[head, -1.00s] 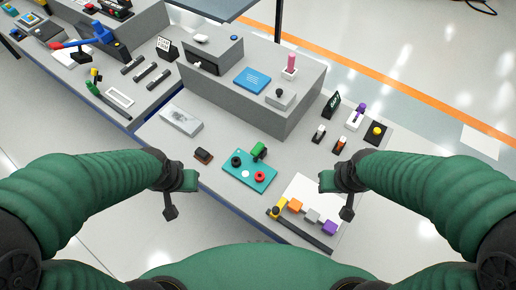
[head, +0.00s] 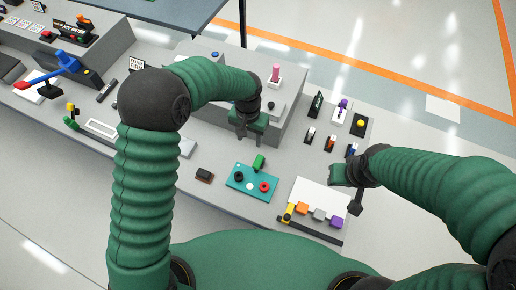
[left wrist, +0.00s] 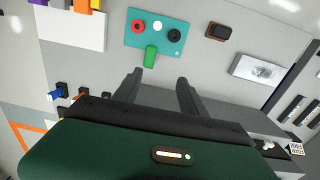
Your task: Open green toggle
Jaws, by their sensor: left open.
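The green toggle (head: 258,161) is a small green block at the back edge of a teal panel (head: 238,183) on the table. It also shows in the left wrist view (left wrist: 151,56), sticking out from the teal panel toward my fingers. My left gripper (head: 243,134) is above the table just behind the toggle, pointing down, apart from it. In the left wrist view its two fingers (left wrist: 160,82) are spread with nothing between them. My right gripper (head: 336,175) hangs to the right of the panel, its jaws too unclear to read.
The teal panel also carries a black knob (head: 239,177) and a red knob (head: 264,187). A grey raised box (head: 290,135) stands behind my left gripper. A white board (head: 316,193) with coloured blocks lies to the right, and a brown-black switch (head: 204,175) to the left.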

